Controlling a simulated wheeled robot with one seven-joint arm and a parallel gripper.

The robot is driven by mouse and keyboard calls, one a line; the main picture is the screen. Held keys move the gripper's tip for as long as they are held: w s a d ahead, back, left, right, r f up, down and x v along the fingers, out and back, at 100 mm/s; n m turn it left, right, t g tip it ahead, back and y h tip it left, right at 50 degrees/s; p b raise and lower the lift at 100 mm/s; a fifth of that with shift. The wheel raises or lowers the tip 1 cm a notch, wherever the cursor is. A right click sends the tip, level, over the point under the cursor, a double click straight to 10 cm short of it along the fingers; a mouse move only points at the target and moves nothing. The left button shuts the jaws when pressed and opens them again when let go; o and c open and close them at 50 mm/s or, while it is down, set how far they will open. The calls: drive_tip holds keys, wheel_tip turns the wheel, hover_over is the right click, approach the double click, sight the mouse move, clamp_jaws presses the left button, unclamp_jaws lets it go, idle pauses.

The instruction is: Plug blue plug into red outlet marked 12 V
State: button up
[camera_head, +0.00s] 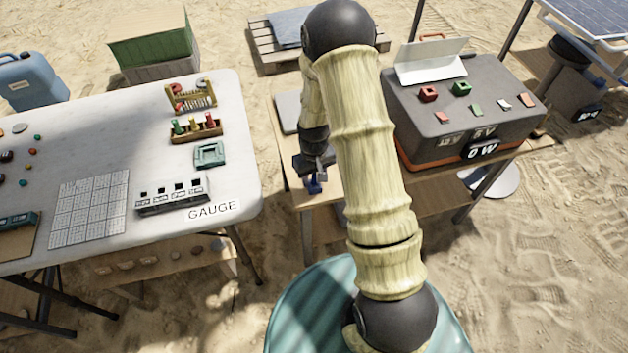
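The power box (450,110) stands at the right on a wooden table. A red outlet (428,94) and a green outlet (461,88) sit on its top. Of its front labels, "12 V" (450,137) is on the red side and "5 V" (484,132) on the green side. A display reads "0 W" (482,152). My gripper (314,178) points down over the table's left part, left of the box. A small blue thing, seemingly the blue plug (313,188), shows at its fingertips. Whether the fingers grip it is too small to tell.
My arm crosses the middle and hides part of the wooden table (298,190). Several small red, green and pale pieces lie on the box's front top. A raised white panel (432,62) stands at its back. A white table (105,110) with racks and gauge blocks is left.

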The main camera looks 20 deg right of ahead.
idle(0.3)
clamp_jaws()
drive_tip(key=shift+r, duration=0.15)
wheel_tip(320, 180, up, 10)
drive_tip(key=shift+f+p, duration=0.1)
drive_tip(key=shift+p, duration=0.4)
idle(0.4)
